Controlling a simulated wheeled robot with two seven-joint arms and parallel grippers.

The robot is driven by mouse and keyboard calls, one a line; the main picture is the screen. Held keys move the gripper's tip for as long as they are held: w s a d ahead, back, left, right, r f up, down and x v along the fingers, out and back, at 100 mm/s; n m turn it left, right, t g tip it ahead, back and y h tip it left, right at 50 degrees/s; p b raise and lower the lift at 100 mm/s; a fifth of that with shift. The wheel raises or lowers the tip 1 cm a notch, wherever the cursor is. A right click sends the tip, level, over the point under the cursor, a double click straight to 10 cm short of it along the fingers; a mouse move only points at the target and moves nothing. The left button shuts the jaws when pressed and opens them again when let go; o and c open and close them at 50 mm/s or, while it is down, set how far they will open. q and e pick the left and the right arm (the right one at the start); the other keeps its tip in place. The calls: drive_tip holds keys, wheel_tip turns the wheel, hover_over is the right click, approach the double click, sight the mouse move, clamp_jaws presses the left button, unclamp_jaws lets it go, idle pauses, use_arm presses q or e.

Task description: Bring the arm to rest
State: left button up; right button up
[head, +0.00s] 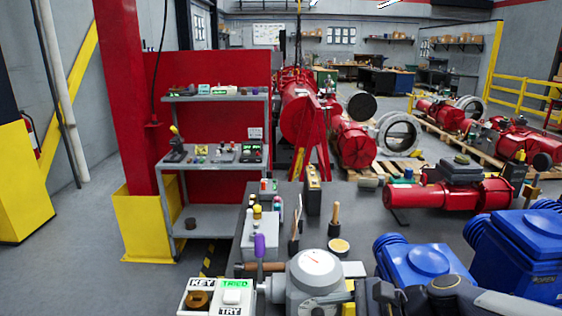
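A dark jointed arm, which looks like my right arm, comes in at the bottom right edge. Its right gripper (383,293) seems to lie at the arm's left end, beside the grey actuator (312,277) with a round white dial. The fingertips are too small and dark to read, and I cannot tell whether they touch the actuator. My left arm and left gripper are not in view.
A key and try box (217,297) with a lit green label stands left of the actuator. A purple-topped handle (259,246) rises nearby. Blue housings (520,250) crowd the right. A grey shelf cart (216,160) stands behind; open floor lies left.

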drive_tip(key=s+d+f+n+h, duration=0.2)
drive_tip(key=s+d+n+h, duration=0.1)
drive_tip(key=s+d+n, duration=0.2)
drive_tip(key=s+d+f+n+t+h, duration=0.1)
drive_tip(key=s+d+n+h, duration=0.3)
drive_tip(key=s+n, duration=0.5)
drive_tip(key=s+d+f, duration=0.1)
drive_tip(key=s+d, duration=0.1)
drive_tip(key=shift+s+d+f+n, duration=0.2)
drive_tip(key=shift+s+n, duration=0.1)
drive_tip(key=shift+s, duration=0.05)
idle(0.8)
